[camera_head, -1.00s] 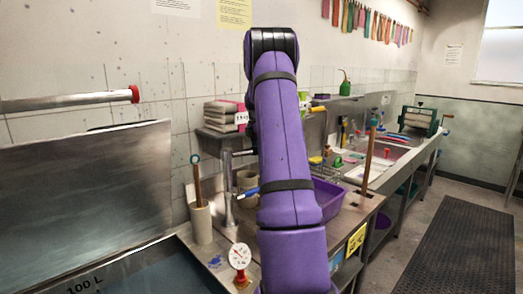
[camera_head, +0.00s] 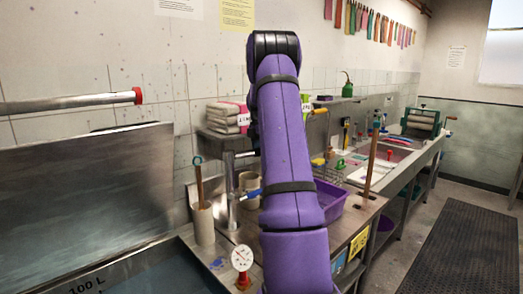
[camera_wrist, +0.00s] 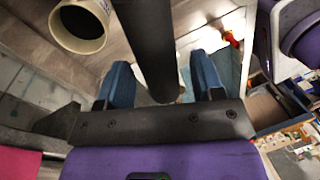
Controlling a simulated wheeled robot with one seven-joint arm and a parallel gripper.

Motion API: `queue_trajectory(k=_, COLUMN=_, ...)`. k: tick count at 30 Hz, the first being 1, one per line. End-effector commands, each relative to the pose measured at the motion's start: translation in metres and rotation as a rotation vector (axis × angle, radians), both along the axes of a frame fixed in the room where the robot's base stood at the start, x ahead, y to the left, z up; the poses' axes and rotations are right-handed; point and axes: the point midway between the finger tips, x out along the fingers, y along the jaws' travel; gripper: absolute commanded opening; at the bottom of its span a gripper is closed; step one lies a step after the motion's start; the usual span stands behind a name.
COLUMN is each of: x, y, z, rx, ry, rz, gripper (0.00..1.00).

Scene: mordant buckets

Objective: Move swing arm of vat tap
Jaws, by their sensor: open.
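The vat tap (camera_head: 231,190) is a grey metal upright on the steel counter, just left of my purple arm. A short horizontal piece with a blue end (camera_head: 250,194) joins it and runs behind my arm. Its top part also runs behind my arm. In the wrist view my gripper (camera_wrist: 162,78) is open, with blue fingers on both sides of a thick dark bar (camera_wrist: 150,45). This bar appears to be the tap's swing arm. Gaps show beside the bar, and whether a finger touches it cannot be told. In the head view my arm hides the gripper.
The steel vat (camera_head: 105,280) with its raised lid (camera_head: 85,205) is at the left. A beige pot (camera_head: 203,225) holding a stick and a round dial (camera_head: 242,258) stand near the tap. A purple basin (camera_head: 330,200) is right of my arm. A beige cup (camera_wrist: 82,24) is near the gripper.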

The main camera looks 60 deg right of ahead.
Motion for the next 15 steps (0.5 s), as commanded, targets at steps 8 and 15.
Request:
queue_trajectory(k=8, x=0.007, y=-0.004, z=0.036, rx=-0.003, ry=-0.003, rz=0.000, gripper=0.61)
queue_trajectory(k=15, x=0.014, y=-0.008, z=0.079, rx=-0.003, ry=-0.003, rz=0.001, gripper=0.61)
